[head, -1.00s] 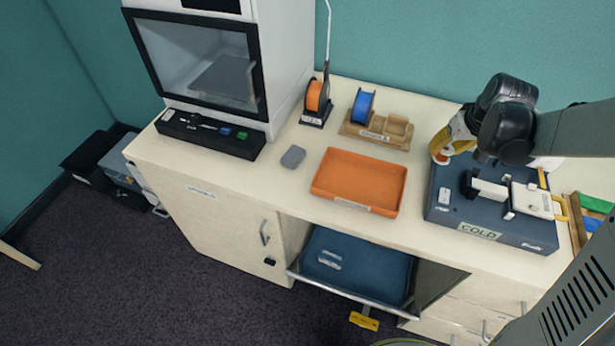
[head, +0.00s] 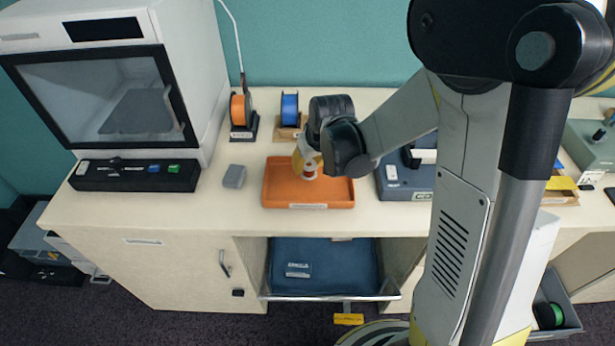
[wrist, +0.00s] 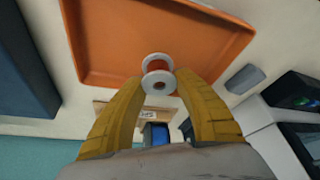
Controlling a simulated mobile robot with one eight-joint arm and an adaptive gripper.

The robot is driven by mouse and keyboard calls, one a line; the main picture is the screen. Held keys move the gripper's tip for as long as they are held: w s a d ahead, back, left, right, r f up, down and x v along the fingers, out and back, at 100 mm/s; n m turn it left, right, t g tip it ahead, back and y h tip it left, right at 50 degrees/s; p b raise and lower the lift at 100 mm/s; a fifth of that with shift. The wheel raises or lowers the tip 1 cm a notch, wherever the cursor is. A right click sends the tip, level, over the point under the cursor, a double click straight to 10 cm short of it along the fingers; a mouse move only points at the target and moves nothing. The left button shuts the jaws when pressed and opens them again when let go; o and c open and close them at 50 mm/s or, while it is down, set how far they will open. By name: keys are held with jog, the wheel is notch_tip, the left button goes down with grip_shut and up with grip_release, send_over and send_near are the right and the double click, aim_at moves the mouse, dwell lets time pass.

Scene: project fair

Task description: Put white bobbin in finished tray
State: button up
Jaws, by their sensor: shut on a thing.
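The white bobbin (wrist: 158,74), with white flanges and what looks like an orange-red middle, is between my fingertips. It also shows small in the head view (head: 310,173). My gripper (wrist: 159,80) is shut on it with yellow fingers on both sides. In the head view my gripper (head: 307,163) points down over the orange tray (head: 281,186), which has a pale label on its front. In the wrist view the bobbin overlaps the edge of the tray (wrist: 110,35). I cannot tell how far the bobbin is above the tray floor.
The dark blue box (head: 394,184) stands just right of the tray. Behind it are an orange spool (head: 238,111) and a blue spool (head: 289,109) on a wooden stand. A grey block (head: 234,176) lies to the left, near the white printer cabinet (head: 187,60).

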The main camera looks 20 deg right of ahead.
aim_at(308, 183)
jog(key=shift+a+f+b, duration=0.1)
jog(key=shift+f+b, duration=0.7)
jog(key=shift+f, duration=1.2)
jog(key=shift+f, duration=0.15)
jog(key=o, duration=0.9)
